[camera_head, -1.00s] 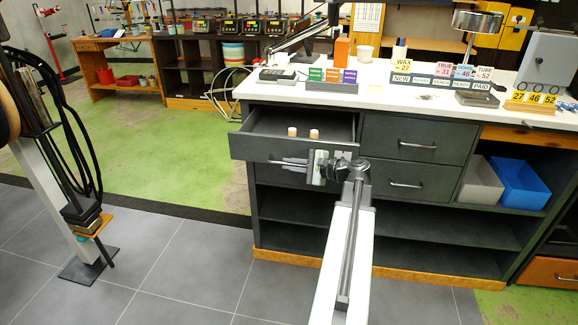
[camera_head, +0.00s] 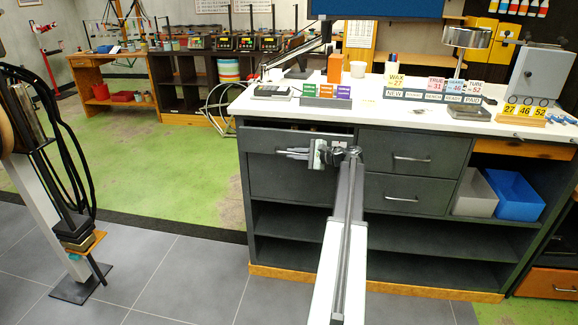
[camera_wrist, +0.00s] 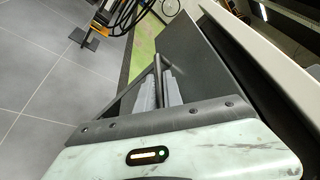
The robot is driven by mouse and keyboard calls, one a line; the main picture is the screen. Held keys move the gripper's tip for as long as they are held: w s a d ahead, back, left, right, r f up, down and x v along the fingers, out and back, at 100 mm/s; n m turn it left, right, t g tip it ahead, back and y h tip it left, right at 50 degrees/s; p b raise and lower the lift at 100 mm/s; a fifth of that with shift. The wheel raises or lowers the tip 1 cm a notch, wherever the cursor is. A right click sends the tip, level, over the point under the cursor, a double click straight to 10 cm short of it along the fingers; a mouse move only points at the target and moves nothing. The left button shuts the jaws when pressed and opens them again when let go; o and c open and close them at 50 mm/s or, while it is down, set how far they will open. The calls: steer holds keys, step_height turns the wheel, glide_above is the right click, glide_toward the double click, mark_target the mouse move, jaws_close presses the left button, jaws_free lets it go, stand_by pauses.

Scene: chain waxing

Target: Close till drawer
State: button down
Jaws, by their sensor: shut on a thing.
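The till drawer (camera_head: 262,142) is the dark grey top-left drawer of the counter. It stands out slightly, with a narrow gap along its top; its contents are mostly hidden. My gripper (camera_head: 290,152) is at the drawer's front, shut on its metal handle. In the wrist view, the fingers (camera_wrist: 160,95) close around the handle bar (camera_wrist: 157,70), against the grey drawer front (camera_wrist: 190,42).
The white countertop (camera_head: 375,112) overhangs the drawer and carries signs, a lamp and small boxes. Closed drawers (camera_head: 410,158) and open shelves lie beside and below. A blue bin (camera_head: 515,195) sits at right.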

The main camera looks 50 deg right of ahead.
steer(key=w+d, duration=0.1)
steer(key=d, duration=0.1)
steer(key=w+d, duration=0.1)
steer(key=d, duration=0.1)
steer(key=w+d, duration=0.1)
steer(key=d, duration=0.2)
steer(key=shift+w, duration=0.4)
steer(key=c, duration=1.8)
jaws_free()
steer(key=shift+o, duration=0.2)
steer(key=shift+s, duration=0.1)
